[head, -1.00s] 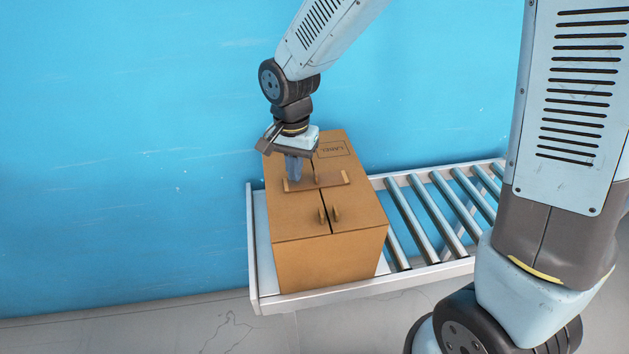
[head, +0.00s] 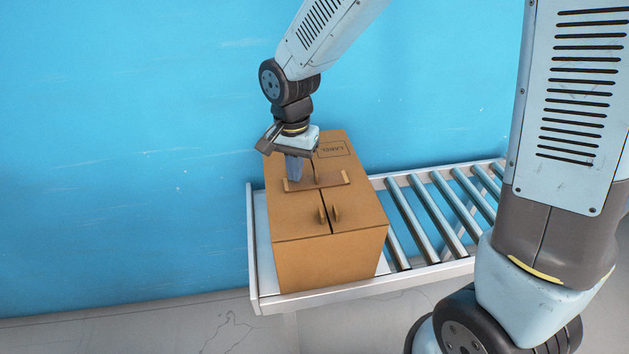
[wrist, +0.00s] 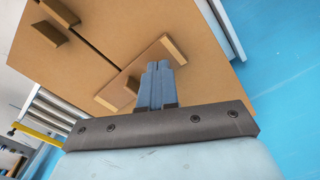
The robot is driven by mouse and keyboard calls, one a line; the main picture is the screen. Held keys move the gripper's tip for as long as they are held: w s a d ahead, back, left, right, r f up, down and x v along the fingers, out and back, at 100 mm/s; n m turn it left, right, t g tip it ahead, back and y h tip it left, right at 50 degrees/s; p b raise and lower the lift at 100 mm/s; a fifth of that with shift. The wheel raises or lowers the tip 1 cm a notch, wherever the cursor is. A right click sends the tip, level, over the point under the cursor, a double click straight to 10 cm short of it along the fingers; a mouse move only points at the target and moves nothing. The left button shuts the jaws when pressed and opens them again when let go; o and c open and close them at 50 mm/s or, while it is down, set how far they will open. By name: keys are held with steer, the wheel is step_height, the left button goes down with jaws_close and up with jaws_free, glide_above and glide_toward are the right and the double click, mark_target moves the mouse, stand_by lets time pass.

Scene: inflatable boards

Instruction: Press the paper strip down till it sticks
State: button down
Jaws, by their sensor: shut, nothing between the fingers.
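A brown paper strip (head: 320,190) lies across the centre seam on top of a closed cardboard box (head: 328,264). It has a small raised tab near each end. My gripper (head: 294,181) is shut and empty, pointing down at the strip's left part, left of the seam. In the wrist view the shut fingertips (wrist: 157,66) overlap the strip (wrist: 138,68) between its two tabs. The fingers hide part of the strip. I cannot tell whether they touch it or how flat it lies.
Two small upright tabs (head: 335,214) stand beside the seam near the box's front edge. A printed label outline (head: 335,148) is at the back right. The box sits at the left end of a roller conveyor (head: 425,222).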

steer(key=shift+f, duration=0.8)
steer(key=shift+r, duration=0.15)
stand_by(0.6)
steer(key=shift+r, duration=2.85)
